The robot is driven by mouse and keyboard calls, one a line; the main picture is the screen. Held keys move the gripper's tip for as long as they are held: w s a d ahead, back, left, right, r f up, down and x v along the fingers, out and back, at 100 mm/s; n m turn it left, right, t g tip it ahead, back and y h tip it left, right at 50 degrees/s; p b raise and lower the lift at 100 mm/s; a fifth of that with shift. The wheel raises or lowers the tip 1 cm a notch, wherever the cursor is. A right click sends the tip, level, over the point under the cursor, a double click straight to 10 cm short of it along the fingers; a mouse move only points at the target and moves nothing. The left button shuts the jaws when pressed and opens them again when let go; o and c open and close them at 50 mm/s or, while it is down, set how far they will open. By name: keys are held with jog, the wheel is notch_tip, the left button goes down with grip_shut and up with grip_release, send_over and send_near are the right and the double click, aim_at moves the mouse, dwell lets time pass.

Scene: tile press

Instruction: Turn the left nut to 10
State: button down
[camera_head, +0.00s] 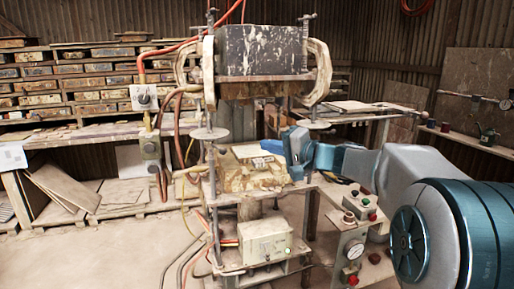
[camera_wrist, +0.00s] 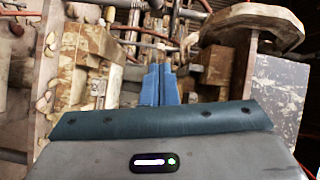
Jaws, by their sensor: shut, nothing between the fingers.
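The tile press stands in the middle of the head view, with threaded rods on its left and right sides. A flat round disc (camera_head: 209,133) sits on the left rod and looks like the left nut; no number on it is legible. A similar disc, the right nut (camera_head: 313,124), sits on the right rod. My gripper (camera_head: 272,147) reaches in from the right, between the rods, above the press bed and apart from the left nut. In the wrist view its blue fingers (camera_wrist: 158,72) are together and hold nothing. I cannot make out the left nut there.
The dark upper press block (camera_head: 262,50) hangs above my gripper. A stained mould block (camera_head: 247,173) lies below it. Orange hoses (camera_head: 160,48) and a switch box (camera_head: 144,97) are left of the press. A control panel (camera_head: 354,245) stands at the lower right.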

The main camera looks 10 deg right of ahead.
aim_at(218, 148)
jog(key=w+a+f+p, duration=0.1)
jog(key=w+a+p, duration=0.2)
jog(key=a, duration=0.6)
jog(key=shift+w+a+f, duration=0.2)
jog(key=shift+w+f, duration=0.05)
jog(key=shift+w, duration=0.2)
jog(key=shift+f+h+b, duration=0.25)
jog(key=shift+h+b, duration=0.05)
jog(key=shift+b, duration=0.4)
